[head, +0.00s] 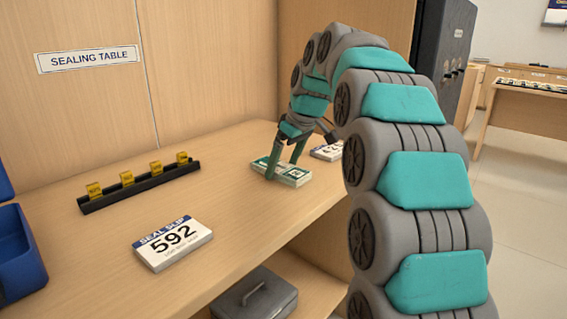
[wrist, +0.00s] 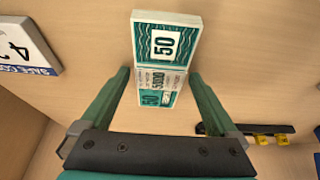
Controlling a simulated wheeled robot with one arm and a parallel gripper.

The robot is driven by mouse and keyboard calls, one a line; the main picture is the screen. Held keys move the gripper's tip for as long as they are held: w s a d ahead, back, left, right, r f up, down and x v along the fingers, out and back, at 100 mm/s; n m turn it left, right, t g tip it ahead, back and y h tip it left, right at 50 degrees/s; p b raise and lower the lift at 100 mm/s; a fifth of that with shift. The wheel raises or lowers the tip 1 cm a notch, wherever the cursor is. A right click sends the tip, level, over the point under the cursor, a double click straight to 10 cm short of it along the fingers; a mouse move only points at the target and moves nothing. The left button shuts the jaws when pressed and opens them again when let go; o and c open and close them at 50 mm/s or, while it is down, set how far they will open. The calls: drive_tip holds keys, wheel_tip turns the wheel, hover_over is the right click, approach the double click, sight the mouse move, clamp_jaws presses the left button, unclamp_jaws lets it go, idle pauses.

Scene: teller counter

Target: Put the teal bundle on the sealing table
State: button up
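The teal bundle (head: 292,176) is a flat block of banknotes lying on the sealing table (head: 232,225), toward its right part. In the wrist view the bundle (wrist: 166,45) shows a teal-and-white face marked 50 with a pale band across it. My gripper (head: 284,172) points down at the bundle. In the wrist view my gripper (wrist: 163,75) has its two green fingers spread wide, one on each side of the bundle, with gaps visible between them and it. It is open and holds nothing.
A seal slip marked 592 (head: 173,242) lies at the table's front. A black rack with yellow tags (head: 140,185) stands at the back. Blue trays (head: 20,255) are at left. Another slip (head: 326,152) lies beyond the bundle. A grey box (head: 256,297) sits below.

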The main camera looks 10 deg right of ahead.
drive_tip(key=shift+r, duration=0.2)
drive_tip(key=p+v, duration=0.2)
drive_tip(key=v, duration=1)
drive_tip(key=shift+f, duration=0.1)
